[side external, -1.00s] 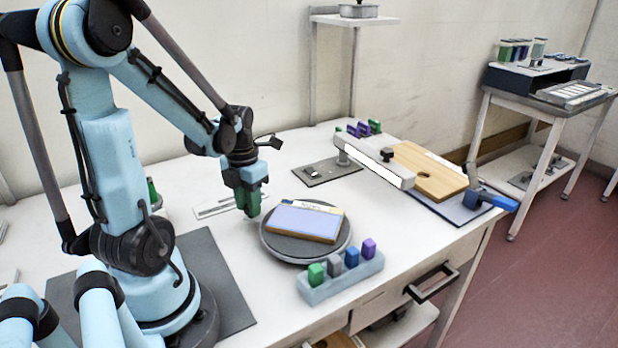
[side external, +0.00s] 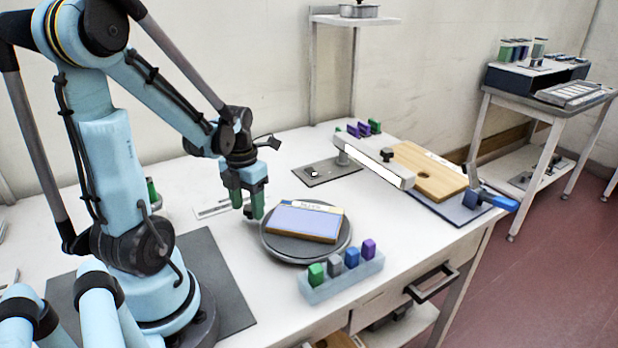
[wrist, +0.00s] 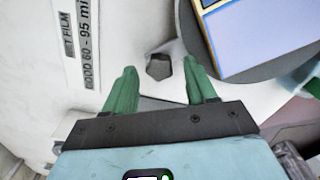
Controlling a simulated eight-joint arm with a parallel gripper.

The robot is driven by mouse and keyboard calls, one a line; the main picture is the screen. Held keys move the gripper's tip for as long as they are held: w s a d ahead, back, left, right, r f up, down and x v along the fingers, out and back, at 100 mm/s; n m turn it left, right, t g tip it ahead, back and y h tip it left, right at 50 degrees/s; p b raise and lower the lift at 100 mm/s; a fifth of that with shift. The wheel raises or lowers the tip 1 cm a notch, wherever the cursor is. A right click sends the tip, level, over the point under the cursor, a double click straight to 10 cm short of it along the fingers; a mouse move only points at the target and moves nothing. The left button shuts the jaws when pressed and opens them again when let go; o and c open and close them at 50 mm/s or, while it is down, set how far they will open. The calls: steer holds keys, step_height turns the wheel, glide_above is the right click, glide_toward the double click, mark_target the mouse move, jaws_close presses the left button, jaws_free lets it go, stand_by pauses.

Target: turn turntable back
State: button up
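The turntable (side external: 272,247) is a dark grey round disc on the bench, bearing a wooden-edged board with a pale blue top (side external: 305,222). Part of the turntable (wrist: 268,85) also shows at the upper right of the wrist view. A dark knob (wrist: 158,67) is beside the disc's edge; in the side view it shows low by the fingers (side external: 249,213). My gripper (side external: 247,211) points down at the turntable's left edge. Its two green fingers are apart, with the knob showing between the fingertips (wrist: 160,73) in the wrist view. I cannot tell whether either finger touches it.
A pale blue rack (side external: 342,278) with several coloured blocks stands close in front of the turntable. A grey plate (side external: 325,172) lies behind it. A white arm (side external: 375,162) and a wooden board (side external: 430,172) are to the right. A printed label (wrist: 75,40) lies on the bench.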

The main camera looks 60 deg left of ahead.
step_height(320, 180, up, 12)
stand_by(1.0)
steer(key=shift+w+d+f+m, duration=0.1)
steer(key=shift+f+m, duration=1.9)
steer(key=shift+m, duration=1.6)
steer(key=shift+w+f+m, duration=0.1)
steer(key=shift+f+m, duration=1.9)
steer(key=shift+m, duration=1.6)
steer(key=shift+w+d+f+m, duration=0.1)
steer(key=shift+f+m, duration=1.9)
steer(key=shift+m, duration=1.6)
jaws_close()
